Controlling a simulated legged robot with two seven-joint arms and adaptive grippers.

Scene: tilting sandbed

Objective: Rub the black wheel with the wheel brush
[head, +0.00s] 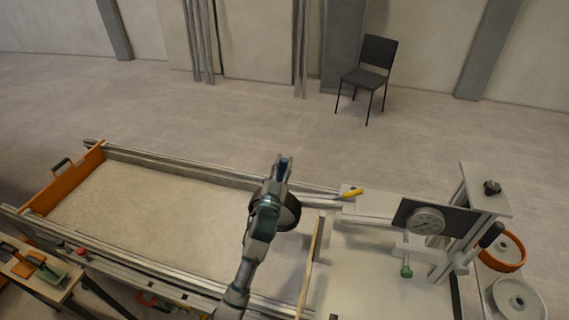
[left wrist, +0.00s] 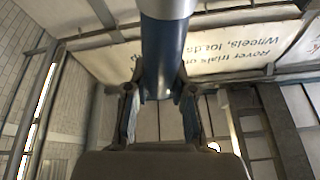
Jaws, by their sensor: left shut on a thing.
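The black wheel (head: 289,212) shows at the right end of the sandbed, partly hidden behind my left gripper and arm. My left gripper (head: 278,176) is over the wheel in the head view. It is shut on a blue, rod-like thing, which I take for the wheel brush (head: 284,163). In the left wrist view the two fingers (left wrist: 160,105) close on its blue and grey shaft (left wrist: 160,55). The bristles are not clear in either view, so I cannot tell whether the brush touches the wheel. My right gripper is not in view.
The sandbed (head: 150,205) has metal rails and an orange end wall (head: 70,180). Tools lie on a side table (head: 22,268). A chair (head: 370,70) stands far back.

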